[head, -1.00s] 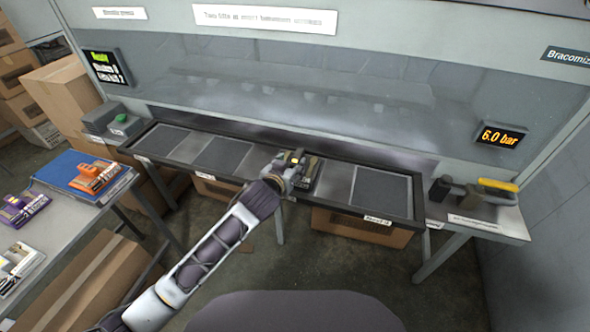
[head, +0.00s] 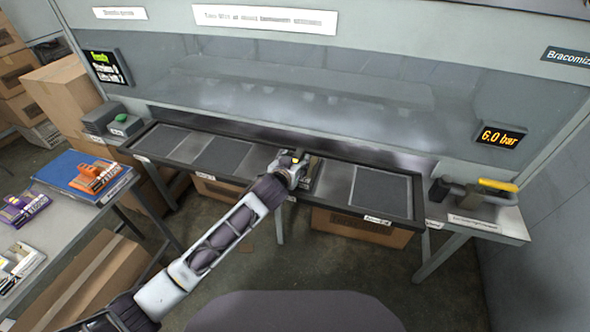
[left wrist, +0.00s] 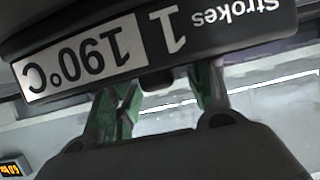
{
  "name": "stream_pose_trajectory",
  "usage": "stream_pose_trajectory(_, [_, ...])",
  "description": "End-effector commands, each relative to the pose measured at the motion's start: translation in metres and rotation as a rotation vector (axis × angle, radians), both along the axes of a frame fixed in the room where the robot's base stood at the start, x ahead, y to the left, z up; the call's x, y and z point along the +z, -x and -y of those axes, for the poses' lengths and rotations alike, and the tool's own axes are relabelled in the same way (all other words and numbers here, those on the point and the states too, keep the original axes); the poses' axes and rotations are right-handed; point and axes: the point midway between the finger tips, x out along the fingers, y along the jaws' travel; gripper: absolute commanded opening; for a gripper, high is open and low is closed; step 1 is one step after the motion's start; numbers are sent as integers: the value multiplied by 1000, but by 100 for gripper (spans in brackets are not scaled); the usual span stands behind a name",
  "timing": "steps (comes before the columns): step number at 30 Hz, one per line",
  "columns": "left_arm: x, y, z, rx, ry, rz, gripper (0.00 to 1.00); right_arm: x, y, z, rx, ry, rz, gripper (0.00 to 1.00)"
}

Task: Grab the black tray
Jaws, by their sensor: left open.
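The black tray (left wrist: 228,42) fills the top of the left wrist view, with upside-down labels reading "Strokes 1" and "190°C". In the head view a dark piece that looks like this tray (head: 316,172) shows at the right side of my left gripper (head: 293,162), over the long bench; the gripper and wrist hide most of it. In the left wrist view my left gripper (left wrist: 162,82) is open, its two green fingers apart at the labelled edge. I cannot tell whether they touch it. My right gripper is not in view.
A long black-framed bench (head: 228,177) with dark panels runs below the grey press. A side table with a blue folder (head: 80,171) stands left.

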Motion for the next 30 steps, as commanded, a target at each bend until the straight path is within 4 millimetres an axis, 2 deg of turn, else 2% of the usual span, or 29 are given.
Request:
stream_pose_trajectory(17, [-1, -2, 1, 0, 0, 0, 50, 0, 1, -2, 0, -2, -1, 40])
stream_pose_trajectory(27, [-1, -2, 1, 0, 0, 0, 7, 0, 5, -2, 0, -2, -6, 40])
stream_pose_trajectory(29, [-1, -2, 1, 0, 0, 0, 0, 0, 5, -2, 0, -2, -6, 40])
stream_pose_trajectory(30, [-1, -2, 1, 0, 0, 0, 0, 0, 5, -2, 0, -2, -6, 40])
